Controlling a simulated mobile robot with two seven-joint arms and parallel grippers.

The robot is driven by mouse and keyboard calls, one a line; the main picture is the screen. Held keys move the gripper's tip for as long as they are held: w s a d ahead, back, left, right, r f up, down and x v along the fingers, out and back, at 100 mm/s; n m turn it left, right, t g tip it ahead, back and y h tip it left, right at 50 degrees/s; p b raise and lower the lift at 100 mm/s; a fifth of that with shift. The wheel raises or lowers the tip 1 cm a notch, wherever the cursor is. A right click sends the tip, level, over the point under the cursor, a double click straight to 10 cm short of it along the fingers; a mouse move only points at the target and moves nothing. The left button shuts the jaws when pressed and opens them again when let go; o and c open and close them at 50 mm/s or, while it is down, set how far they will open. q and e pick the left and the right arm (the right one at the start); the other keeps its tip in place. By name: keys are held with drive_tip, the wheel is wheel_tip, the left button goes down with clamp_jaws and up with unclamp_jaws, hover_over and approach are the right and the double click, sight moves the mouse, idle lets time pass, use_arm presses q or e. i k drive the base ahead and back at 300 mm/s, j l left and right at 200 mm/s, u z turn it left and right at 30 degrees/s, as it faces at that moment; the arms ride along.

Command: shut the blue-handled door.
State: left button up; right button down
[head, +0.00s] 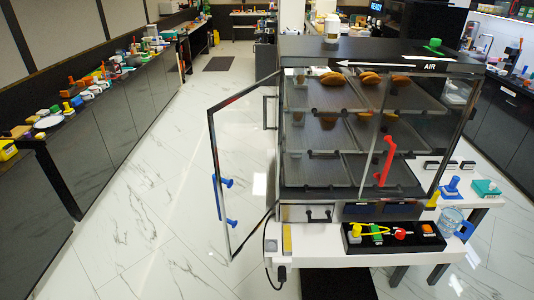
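The blue-handled door (213,150) is a dark-framed glass panel on the left side of a glass display cabinet (380,50). It stands open, swung out to the left and clear of the cabinet front. Its blue handle (217,198) is on the outer, free edge, and white floor shows through the glass. A second glass door with a red handle (385,160) is on the right half of the front; it looks closed. Neither of my grippers is in view.
The cabinet stands on a white table (330,244). A black tray (380,245) with coloured items lies before it, and a blue-lidded jar (451,222) stands at right. Open marble floor (150,220) lies left of the door. A long cluttered counter (90,140) runs along the left.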

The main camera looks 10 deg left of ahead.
sight(218, 181)
drive_tip(key=i+j+z, duration=0.1)
drive_tip(key=z, duration=0.25)
drive_tip(key=j+z, duration=0.5)
drive_tip(key=z, duration=0.15)
drive_tip(key=j+z, duration=0.3)
drive_tip(key=j, duration=1.65)
